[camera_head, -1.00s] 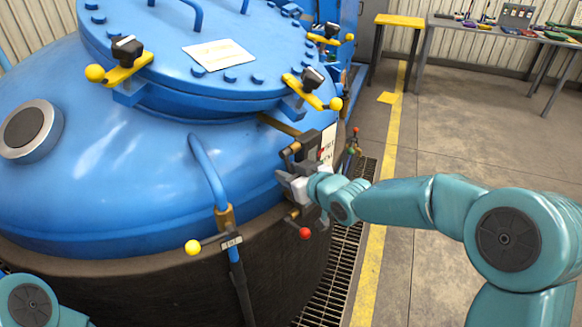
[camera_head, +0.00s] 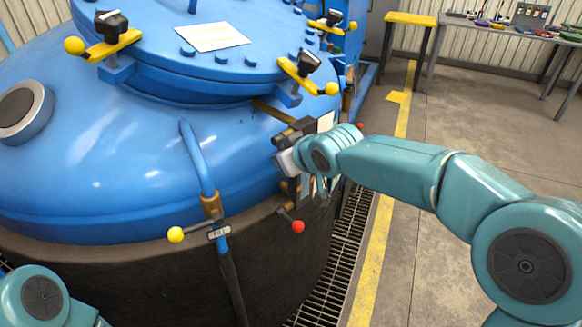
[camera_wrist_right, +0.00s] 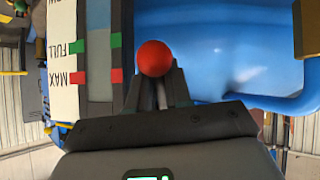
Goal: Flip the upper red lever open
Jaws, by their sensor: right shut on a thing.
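The red ball knob (camera_wrist_right: 153,58) of the upper lever sits between the fingertips of my right gripper (camera_wrist_right: 156,88) in the right wrist view. The gripper is shut on it. In the head view my right gripper (camera_head: 284,155) is at the side of the blue vessel (camera_head: 100,170), by the upper valve, and hides the upper lever. A lower lever with a red ball (camera_head: 298,226) sticks out below it, apart from the gripper. My left gripper is out of view.
A gauge plate (camera_wrist_right: 67,60) marked FULL and MAX stands beside the knob. A yellow-knobbed lever (camera_head: 176,235) is at the vessel's front. Yellow clamps (camera_head: 308,76) sit on the lid. A floor grating (camera_head: 335,260) runs beside the vessel; open floor lies right.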

